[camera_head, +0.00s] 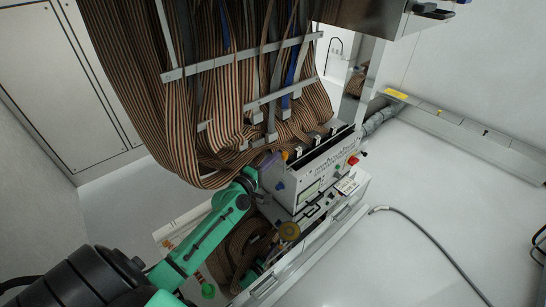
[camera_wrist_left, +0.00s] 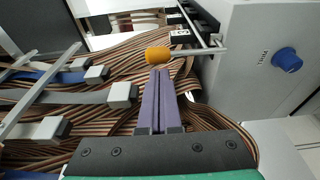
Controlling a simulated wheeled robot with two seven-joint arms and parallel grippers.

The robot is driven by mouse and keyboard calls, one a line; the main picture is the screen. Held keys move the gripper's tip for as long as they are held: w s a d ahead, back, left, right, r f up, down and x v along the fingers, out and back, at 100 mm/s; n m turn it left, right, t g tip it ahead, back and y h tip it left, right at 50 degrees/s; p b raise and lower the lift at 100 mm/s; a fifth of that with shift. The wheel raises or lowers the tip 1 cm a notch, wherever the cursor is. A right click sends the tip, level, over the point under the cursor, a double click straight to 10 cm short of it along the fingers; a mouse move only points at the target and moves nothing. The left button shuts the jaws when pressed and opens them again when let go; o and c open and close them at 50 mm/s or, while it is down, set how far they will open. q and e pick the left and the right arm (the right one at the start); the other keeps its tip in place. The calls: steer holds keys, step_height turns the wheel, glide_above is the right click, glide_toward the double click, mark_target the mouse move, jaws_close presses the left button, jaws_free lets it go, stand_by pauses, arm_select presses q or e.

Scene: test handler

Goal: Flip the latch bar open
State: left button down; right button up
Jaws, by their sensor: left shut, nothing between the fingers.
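The latch bar (camera_wrist_left: 200,50) is a thin metal rod at the side of the grey tester box, with an orange cylindrical grip on its end. In the wrist view the grip (camera_wrist_left: 158,55) lies just beyond my fingertips. In the head view the orange grip (camera_head: 285,155) shows small at the box's upper left corner. My left gripper (camera_head: 272,160) has purple fingers, shut and empty, close to the grip. The shut fingers (camera_wrist_left: 160,74) point at the grip in the wrist view. I cannot tell whether they touch it.
Striped ribbon cables (camera_head: 215,130) hang in a thick bundle beside and above my left gripper. The grey tester box (camera_head: 312,182) has a blue knob (camera_wrist_left: 287,59) on its side.

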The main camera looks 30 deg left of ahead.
arm_select(q)
steer(key=shift+s+d+m, duration=0.15)
steer(key=shift+d+m, duration=0.15)
steer(key=shift+m, duration=0.2)
arm_select(e)
steer(key=shift+s+r, duration=0.15)
steer(key=shift+r, duration=0.05)
